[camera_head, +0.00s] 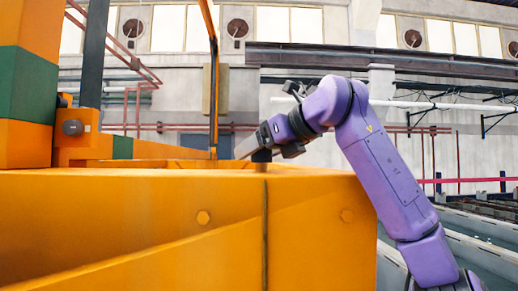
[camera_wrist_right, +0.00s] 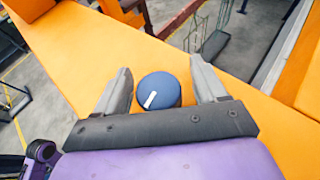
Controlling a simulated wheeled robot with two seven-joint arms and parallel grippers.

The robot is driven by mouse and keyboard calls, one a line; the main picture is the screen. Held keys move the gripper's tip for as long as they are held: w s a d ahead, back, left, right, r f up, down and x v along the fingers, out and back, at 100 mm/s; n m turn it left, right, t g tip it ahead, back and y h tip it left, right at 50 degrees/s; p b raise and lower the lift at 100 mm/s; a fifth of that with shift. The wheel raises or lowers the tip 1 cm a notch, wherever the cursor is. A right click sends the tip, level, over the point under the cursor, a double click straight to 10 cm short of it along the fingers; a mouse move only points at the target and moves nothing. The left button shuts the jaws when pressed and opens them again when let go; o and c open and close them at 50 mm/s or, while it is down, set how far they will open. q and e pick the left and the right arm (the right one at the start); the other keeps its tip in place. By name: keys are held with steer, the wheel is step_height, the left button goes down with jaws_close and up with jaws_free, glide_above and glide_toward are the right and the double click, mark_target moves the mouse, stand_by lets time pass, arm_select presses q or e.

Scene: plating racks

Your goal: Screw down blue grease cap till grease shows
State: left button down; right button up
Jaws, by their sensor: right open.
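The blue grease cap (camera_wrist_right: 159,91) shows in the right wrist view, round with a white mark on its top. It sits on the orange machine frame (camera_wrist_right: 90,50). My right gripper (camera_wrist_right: 165,85) is open, with one finger on each side of the cap and a visible gap to each. In the head view my right gripper (camera_head: 252,146) reaches down over the top edge of the orange frame (camera_head: 130,225). The cap cannot be made out clearly there. No grease can be seen around the cap. My left gripper is not in view.
An orange and green post (camera_head: 27,85) stands at the left of the head view, with a dark rod (camera_head: 93,55) beside it. A thin orange upright (camera_head: 212,80) rises behind the frame. Long tanks (camera_head: 480,225) lie at the lower right.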

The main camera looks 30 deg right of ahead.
steer(key=shift+s+r, duration=0.2)
steer(key=shift+s, duration=0.35)
steer(key=shift+c, duration=0.3)
steer(key=shift+s+r, duration=0.1)
steer(key=shift+s, duration=0.25)
steer(key=c, duration=0.5)
steer(key=shift+d, duration=0.1)
steer(key=c, duration=0.5)
steer(key=shift+m+h+b, duration=0.45)
steer(key=shift+m+h, duration=0.05)
steer(key=shift+h, duration=0.1)
steer(key=shift+m+t+h, duration=0.3)
steer(key=shift+m+h, duration=0.2)
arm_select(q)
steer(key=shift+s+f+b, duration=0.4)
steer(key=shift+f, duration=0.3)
arm_select(e)
steer(key=shift+m+h, duration=1.1)
steer(key=shift+h, duration=0.2)
